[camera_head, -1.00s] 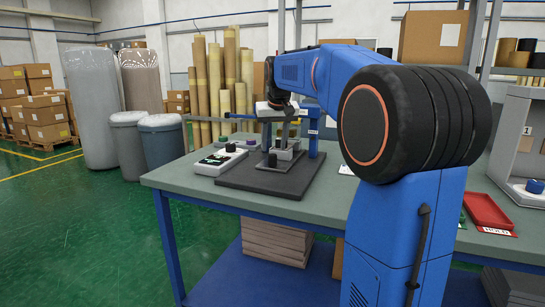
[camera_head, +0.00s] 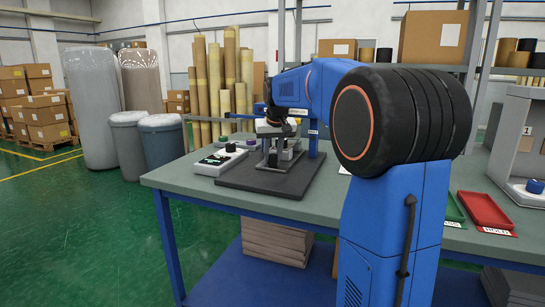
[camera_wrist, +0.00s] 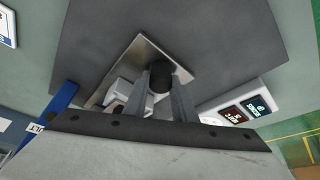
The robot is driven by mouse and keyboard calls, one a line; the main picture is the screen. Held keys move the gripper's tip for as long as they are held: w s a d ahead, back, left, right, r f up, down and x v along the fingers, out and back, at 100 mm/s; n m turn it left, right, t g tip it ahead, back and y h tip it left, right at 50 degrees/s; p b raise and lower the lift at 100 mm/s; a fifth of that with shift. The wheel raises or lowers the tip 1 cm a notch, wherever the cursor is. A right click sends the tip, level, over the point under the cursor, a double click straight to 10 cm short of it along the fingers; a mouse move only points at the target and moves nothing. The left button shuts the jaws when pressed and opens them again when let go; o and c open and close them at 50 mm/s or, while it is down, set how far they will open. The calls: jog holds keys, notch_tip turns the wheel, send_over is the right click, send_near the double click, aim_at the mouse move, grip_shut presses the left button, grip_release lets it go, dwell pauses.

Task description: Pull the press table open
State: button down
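The press (camera_head: 313,135) stands on a dark mat (camera_head: 265,188) on the green-grey workbench, with a blue frame. Its press table is a light metal plate (camera_wrist: 118,72) low on the mat, with an upright black knob (camera_wrist: 161,76) near one corner. My gripper (camera_head: 274,150) is low over the press table in the head view, pointing down. In the wrist view my gripper (camera_wrist: 163,84) has its two fingers apart, one on each side of the black knob. I cannot tell whether they touch it. My gripper's body hides part of the press.
A white control box (camera_head: 217,162) with buttons and a dark knob stands left of the press. A red tray (camera_head: 486,210) and a green tray (camera_head: 453,209) lie at the bench's right. A grey cabinet (camera_head: 520,140) stands behind them. The bench's front left is clear.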

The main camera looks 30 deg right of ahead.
jog(key=s+a, duration=0.2)
jog(key=a, duration=0.1)
jog(key=s+a, duration=0.5)
jog(key=a, duration=0.2)
jog(key=shift+s, duration=0.4)
jog(key=c, duration=1.5)
grip_release()
jog(key=shift+o, duration=0.2)
jog(key=v, duration=1.7)
jog(key=shift+r, duration=0.2)
jog(key=shift+s, duration=0.1)
jog(key=s+a+f+n, duration=0.1)
jog(key=s+a+f, duration=0.2)
jog(key=s+f, duration=1)
jog(key=s+a+f+n+y, duration=0.1)
jog(key=s+a+f+n, duration=0.1)
jog(key=s+f, duration=1.1)
notch_tip(320, 180, down, 7)
jog(key=shift+a+f+n+t, duration=0.2)
jog(key=shift+a+n+t, duration=0.1)
jog(key=shift+a, duration=0.5)
